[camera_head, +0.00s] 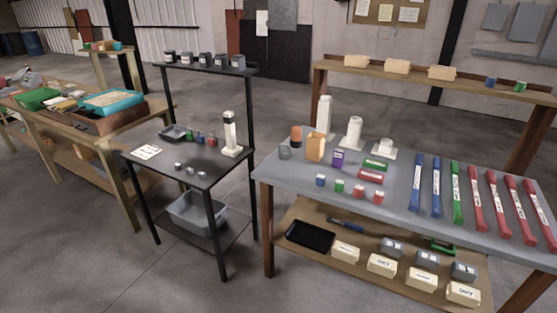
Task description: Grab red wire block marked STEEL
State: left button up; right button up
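On the grey-topped table (290,196) at right, two small red blocks stand in a row near the front edge, a red block (358,191) and another red block (378,197) to its right. A blue block (320,180) and a green block (339,186) stand left of them. A flat red box (370,176) lies just behind the row. Several long red bars (497,204) with white labels lie at the right of the table. The lettering is too small to read, so I cannot tell which red piece says STEEL. Neither of my grippers is in view.
Blue and green bars (436,186) lie beside the red ones. White stands (325,115) rise at the table's back. A black table (165,170) with small coloured jars stands left of it, a floor gap between them. A wooden bench (60,115) is at far left.

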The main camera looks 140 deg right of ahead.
aim_at(366, 175)
jog(key=z, duration=4.4)
jog(key=i+l+z, duration=0.2)
jog(key=l, duration=0.2)
jog(key=i+l+z, duration=0.2)
jog(key=l, duration=0.2)
jog(key=i+l+z, duration=0.2)
jog(key=l, duration=0.2)
